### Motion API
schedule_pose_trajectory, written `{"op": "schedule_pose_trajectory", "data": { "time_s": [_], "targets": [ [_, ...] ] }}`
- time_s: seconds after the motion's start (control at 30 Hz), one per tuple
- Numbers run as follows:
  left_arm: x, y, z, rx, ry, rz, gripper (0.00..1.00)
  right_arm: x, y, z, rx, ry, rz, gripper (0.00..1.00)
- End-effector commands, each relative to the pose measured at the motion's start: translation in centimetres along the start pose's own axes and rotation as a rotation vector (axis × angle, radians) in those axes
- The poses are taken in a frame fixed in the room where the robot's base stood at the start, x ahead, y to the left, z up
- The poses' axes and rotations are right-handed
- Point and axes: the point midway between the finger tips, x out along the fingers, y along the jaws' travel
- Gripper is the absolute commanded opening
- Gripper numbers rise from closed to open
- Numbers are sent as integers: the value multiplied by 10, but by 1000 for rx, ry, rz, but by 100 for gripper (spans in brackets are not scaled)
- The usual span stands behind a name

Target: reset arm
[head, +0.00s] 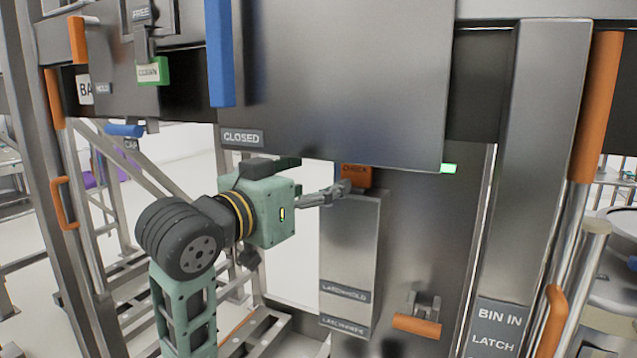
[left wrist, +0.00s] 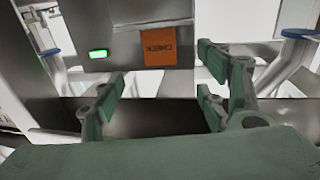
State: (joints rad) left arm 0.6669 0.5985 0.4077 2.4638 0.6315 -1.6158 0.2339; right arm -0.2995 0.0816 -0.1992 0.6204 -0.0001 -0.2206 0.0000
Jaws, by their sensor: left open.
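My left arm comes in from the lower left of the head view. Its gripper (head: 328,195) points right, with its fingertips near the orange CHECK block (head: 356,176) on top of a grey column. In the left wrist view my left gripper (left wrist: 158,100) has its fingers spread apart with nothing between them. The orange CHECK block (left wrist: 158,52) shows beyond the fingers, upside down. Whether a fingertip touches the block in the head view I cannot tell. My right gripper is in neither view.
A large metal panel (head: 350,80) with a blue handle (head: 219,55) and a CLOSED label (head: 243,137) hangs above the arm. A green light (head: 448,169) is lit at its lower right. An orange-handled latch (head: 417,325) and a BIN IN post (head: 500,318) stand to the right.

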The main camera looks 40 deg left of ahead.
Motion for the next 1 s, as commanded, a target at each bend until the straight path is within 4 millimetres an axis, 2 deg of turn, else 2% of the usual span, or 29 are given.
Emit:
{"op": "schedule_pose_trajectory", "data": {
  "time_s": [0.37,0.47,0.57,0.67,0.7,0.77,0.8,0.87,0.9,1.0],
  "targets": [
    [1,0,1,0,-3,1,67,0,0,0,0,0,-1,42],
    [7,4,18,4,-39,5,67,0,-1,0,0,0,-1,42],
    [18,14,62,16,-131,10,67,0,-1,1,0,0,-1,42],
    [27,29,131,34,-270,19,67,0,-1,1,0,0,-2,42],
    [27,36,162,44,-331,23,67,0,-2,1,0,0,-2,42],
    [23,46,206,56,-420,30,67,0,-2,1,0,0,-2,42],
    [18,53,236,67,-478,36,67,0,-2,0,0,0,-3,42],
    [6,63,279,80,-566,45,67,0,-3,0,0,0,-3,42],
    [-4,70,308,88,-624,53,67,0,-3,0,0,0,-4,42],
    [-37,89,374,108,-767,74,67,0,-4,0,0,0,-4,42]
  ]
}}
